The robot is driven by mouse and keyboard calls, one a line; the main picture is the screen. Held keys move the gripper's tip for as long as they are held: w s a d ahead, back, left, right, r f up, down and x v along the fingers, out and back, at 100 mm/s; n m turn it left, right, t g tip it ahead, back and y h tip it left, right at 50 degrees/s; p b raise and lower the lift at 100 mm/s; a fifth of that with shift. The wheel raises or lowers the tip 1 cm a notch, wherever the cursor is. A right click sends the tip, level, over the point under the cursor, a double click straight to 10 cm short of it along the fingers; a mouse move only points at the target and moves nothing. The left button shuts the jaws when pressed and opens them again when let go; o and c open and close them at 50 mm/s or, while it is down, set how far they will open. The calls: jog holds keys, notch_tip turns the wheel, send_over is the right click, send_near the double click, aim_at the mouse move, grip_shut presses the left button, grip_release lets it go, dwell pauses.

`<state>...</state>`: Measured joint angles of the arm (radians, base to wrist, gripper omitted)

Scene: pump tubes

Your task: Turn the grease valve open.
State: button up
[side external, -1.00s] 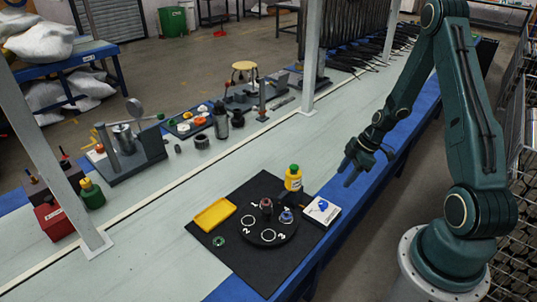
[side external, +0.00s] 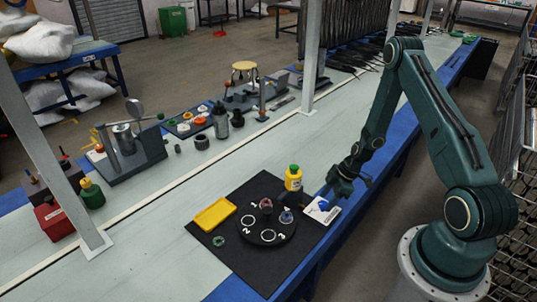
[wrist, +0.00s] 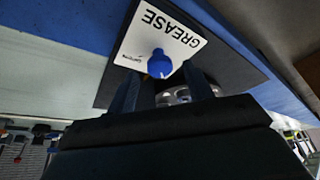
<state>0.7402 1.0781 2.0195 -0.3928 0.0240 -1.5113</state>
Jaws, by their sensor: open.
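The grease valve is a blue knob (wrist: 159,64) on a white plate (wrist: 184,40) that reads GREASE. In the side view the white plate (side external: 316,214) lies at the right corner of the black mat, and the blue knob (side external: 323,205) shows on it. My gripper (side external: 328,199) is just above the plate, fingers pointing down toward the knob. In the wrist view my gripper (wrist: 163,82) is open, with one finger on each side below the knob. The knob appears beyond the fingertips; I cannot tell whether they touch it.
A yellow bottle (side external: 293,178) stands close to the left of my gripper. A black round numbered disc (side external: 268,242) with small parts sits on the black mat (side external: 225,258). A yellow tray (side external: 214,214) and green ring (side external: 218,241) lie farther left.

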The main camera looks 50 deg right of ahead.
jog(key=shift+w+a+f, duration=0.2)
jog(key=shift+f, duration=0.45)
jog(key=c, duration=0.9)
jog(key=shift+c, duration=0.2)
